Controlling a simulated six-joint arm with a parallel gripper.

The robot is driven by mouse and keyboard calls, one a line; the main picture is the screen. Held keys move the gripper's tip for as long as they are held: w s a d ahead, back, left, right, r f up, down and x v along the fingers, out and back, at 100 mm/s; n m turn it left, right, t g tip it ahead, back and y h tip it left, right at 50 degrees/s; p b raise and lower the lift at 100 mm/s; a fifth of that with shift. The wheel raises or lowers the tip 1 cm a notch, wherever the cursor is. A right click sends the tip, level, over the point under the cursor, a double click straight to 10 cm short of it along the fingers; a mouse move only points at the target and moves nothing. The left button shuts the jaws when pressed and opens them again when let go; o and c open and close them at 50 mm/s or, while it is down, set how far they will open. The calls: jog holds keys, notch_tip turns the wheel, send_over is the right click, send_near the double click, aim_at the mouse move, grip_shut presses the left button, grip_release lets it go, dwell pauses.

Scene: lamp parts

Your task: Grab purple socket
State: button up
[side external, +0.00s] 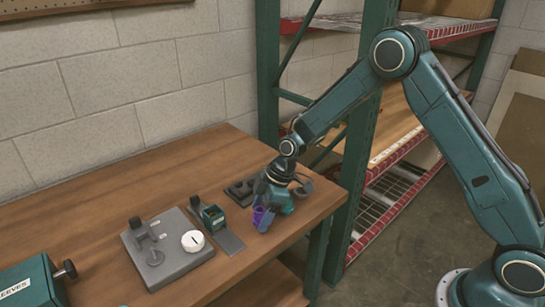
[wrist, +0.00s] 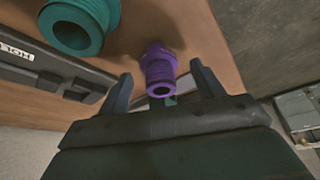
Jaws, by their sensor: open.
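The purple socket (wrist: 158,70) is a small ribbed cylinder with a dark round opening, standing on the wooden table. In the wrist view it lies between the two fingers of my gripper (wrist: 162,78), with a gap visible on each side. In the side view the purple socket (side external: 259,215) shows just left of my gripper (side external: 268,207), which is low over the table and partly hides it. My gripper is open and holds nothing.
A larger teal threaded part (wrist: 82,25) stands close by, left of the socket in the wrist view. A grey fixture plate with a white round part (side external: 193,241) and a dark tray (side external: 242,190) are near. The table's right edge (side external: 325,213) is close.

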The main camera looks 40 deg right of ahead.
jog(key=shift+a+f, duration=0.15)
jog(key=shift+f, duration=0.3)
jog(key=shift+c, duration=0.2)
jog(key=c, duration=1)
